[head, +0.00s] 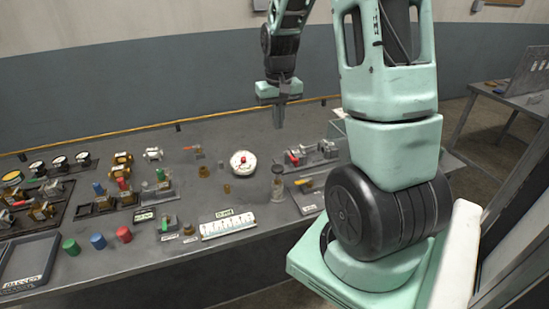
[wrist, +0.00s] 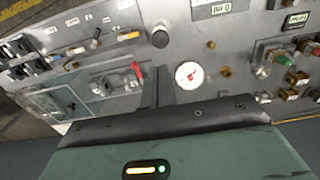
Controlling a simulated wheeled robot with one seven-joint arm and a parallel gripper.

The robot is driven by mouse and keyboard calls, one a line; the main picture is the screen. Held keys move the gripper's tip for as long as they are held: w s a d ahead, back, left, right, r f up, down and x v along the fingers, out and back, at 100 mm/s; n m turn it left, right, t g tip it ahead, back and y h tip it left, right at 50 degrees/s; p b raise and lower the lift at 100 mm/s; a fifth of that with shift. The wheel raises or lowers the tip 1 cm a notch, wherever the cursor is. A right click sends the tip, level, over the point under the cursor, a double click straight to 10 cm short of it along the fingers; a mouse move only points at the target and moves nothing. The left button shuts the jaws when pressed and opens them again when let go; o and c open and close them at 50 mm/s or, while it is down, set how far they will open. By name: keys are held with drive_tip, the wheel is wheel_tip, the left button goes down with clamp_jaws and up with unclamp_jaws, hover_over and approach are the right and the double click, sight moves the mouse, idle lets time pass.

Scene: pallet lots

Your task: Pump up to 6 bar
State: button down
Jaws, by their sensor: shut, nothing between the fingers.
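A round white pressure gauge (head: 243,163) with a red mark at its middle stands on the grey bench; it also shows in the wrist view (wrist: 189,76). Its reading is too small to tell. An upright cylinder with a dark top (head: 277,186), possibly the pump, stands right of and nearer than the gauge; its round top shows in the wrist view (wrist: 160,37). A clamp-like device with a red handle (head: 297,157) lies to the right, also in the wrist view (wrist: 136,70). My gripper (head: 280,122) points down above the bench behind the gauge, shut, empty and apart from these things.
Valves with coloured caps (head: 120,172) and several small gauges (head: 60,162) fill the left. Red, blue and green cylinders (head: 97,241) stand near the front edge beside a dark tray (head: 28,262). A white scale strip (head: 228,225) lies at the front middle. The back of the bench is mostly clear.

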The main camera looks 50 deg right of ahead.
sight(278, 168)
drive_tip(key=shift+f, duration=0.15)
wheel_tip(278, 168, down, 14)
drive_tip(key=p, duration=0.4)
idle(0.4)
wheel_tip(278, 168, down, 4)
drive_tip(key=b, duration=0.2)
drive_tip(key=shift+r+b, duration=0.25)
drive_tip(key=shift+b, duration=0.15)
wheel_tip(278, 168, up, 4)
drive_tip(key=p, duration=0.3)
drive_tip(key=shift+w+r, duration=0.1)
wheel_tip(278, 168, up, 10)
drive_tip(key=b, duration=0.2)
drive_tip(key=shift+r, duration=0.15)
